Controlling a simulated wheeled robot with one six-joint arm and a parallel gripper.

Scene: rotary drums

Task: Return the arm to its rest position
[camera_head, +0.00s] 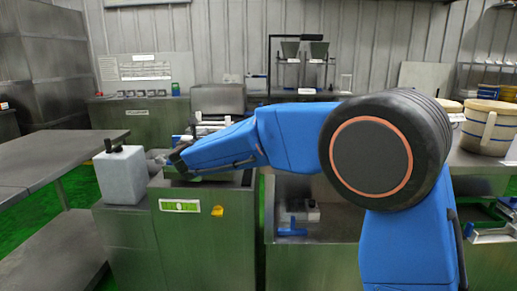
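My blue arm rises at the right of the head view, with its large black round joint in front of the camera, and reaches left. My gripper (177,160) is at the left end of the arm, above the metal cabinet (208,238) with a green-and-white label. The gripper is small and dark here, and its fingers cannot be made out clearly. I cannot tell whether it holds anything or touches the things behind it.
A white box-like container (122,177) with a dark top stands just left of the gripper. A metal table (45,160) is at the left. Wooden buckets (488,129) stand on the right counter.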

